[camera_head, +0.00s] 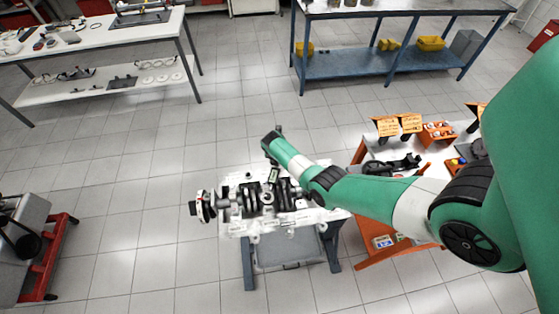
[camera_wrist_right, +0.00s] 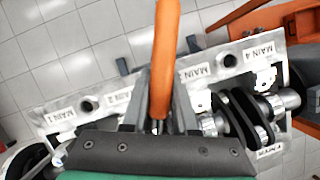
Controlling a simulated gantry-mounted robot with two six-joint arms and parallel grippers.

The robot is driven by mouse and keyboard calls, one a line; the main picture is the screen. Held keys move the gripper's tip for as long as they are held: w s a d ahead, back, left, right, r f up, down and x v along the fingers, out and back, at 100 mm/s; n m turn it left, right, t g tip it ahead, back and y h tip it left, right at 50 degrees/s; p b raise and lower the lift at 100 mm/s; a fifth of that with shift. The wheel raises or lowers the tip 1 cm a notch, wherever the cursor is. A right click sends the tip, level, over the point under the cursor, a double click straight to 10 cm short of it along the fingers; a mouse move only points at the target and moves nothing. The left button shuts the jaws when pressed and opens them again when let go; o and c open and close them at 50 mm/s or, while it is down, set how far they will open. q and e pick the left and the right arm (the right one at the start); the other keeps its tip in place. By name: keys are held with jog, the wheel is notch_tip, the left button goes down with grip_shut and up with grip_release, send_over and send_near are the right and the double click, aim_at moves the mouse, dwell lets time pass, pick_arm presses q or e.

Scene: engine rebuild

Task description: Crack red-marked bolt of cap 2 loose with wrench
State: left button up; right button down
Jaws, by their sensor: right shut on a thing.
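My right gripper (camera_wrist_right: 161,120) is shut on the wrench (camera_wrist_right: 165,55), whose orange handle shows between the fingers in the right wrist view. The wrench's working end is hidden between the fingers and behind the gripper body. The gripper is over the engine block (camera_wrist_right: 66,117), by the MAIN 2 and MAIN 3 labels. In the head view the block (camera_head: 240,231) lies on a stand below my right arm, with the dark crankshaft (camera_head: 232,204) along it. Cap 2 and its red-marked bolt cannot be made out. My left gripper is not in view.
An orange cart (camera_head: 376,258) with parts and orange signs stands right of the block. A blue workbench (camera_head: 345,66) with yellow bins stands at the back, a white table (camera_head: 90,43) at back left. A red-framed trolley (camera_head: 45,262) stands at the left. The floor between is clear.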

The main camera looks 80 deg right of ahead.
jog(key=shift+w, duration=0.15)
jog(key=shift+w+n, duration=0.5)
jog(key=shift+w, duration=0.25)
jog(key=shift+w+r, duration=0.1)
jog(key=shift+w, duration=0.05)
jog(key=shift+w+a+n+t+p, duration=0.15)
jog(key=shift+w+n+t+p, duration=0.3)
jog(key=shift+w+p, duration=0.2)
jog(key=shift+s+m+g+p, duration=0.35)
jog(key=shift+s+m+p, duration=0.1)
jog(key=shift+s, duration=0.45)
jog(key=shift+r+p, duration=1.2)
jog(key=shift+p, duration=0.15)
dwell(3.6)
